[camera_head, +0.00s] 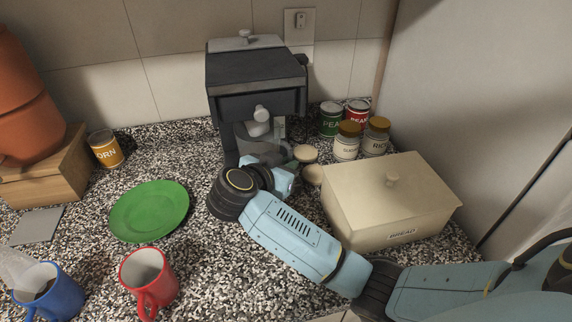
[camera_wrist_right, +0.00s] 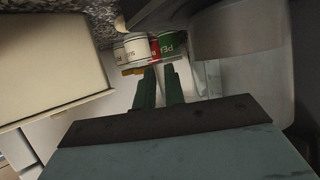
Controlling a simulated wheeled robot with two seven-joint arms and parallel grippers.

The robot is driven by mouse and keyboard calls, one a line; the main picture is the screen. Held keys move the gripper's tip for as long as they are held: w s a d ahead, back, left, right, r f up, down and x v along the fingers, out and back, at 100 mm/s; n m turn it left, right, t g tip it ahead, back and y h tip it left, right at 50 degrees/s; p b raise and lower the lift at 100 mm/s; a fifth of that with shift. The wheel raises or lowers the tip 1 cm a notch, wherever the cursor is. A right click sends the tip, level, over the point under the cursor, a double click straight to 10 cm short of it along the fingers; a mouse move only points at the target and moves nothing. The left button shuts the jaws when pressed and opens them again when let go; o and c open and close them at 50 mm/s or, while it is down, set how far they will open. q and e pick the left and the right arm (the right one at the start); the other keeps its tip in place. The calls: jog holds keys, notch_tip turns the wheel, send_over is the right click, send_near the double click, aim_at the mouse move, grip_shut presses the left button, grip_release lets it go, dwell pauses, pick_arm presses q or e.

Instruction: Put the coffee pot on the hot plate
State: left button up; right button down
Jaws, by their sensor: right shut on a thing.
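The coffee pot (camera_head: 252,145) is a clear glass vessel within the front opening of the dark coffee maker (camera_head: 255,80), below its brew head. My right gripper (camera_head: 287,163) is at the pot's right side, partly hidden by my own wrist. In the right wrist view, the two dark green fingers of this gripper (camera_wrist_right: 161,86) are close together at the pale, see-through handle, and the pot's glass wall (camera_wrist_right: 240,60) is to their right. The gripper is shut on the coffee pot. The hot plate and the pot's bottom are hidden, so I cannot tell whether they touch. My left gripper is not in view.
A cream bread box (camera_head: 365,228) stands right of my forearm. Jars (camera_head: 347,142) and cans (camera_head: 331,119) stand right of the machine. A green plate (camera_head: 149,210), red mug (camera_head: 148,283) and blue mug (camera_head: 50,300) are at the left. The counter between is clear.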

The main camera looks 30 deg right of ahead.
jog(key=c, duration=1.9)
grip_release()
jog(key=shift+f, duration=0.15)
jog(key=shift+c, duration=0.2)
jog(key=o, duration=0.5)
jog(key=shift+c, duration=0.2)
jog(key=shift+r, duration=0.2)
jog(key=p+v, duration=0.1)
jog(key=v, duration=1.1)
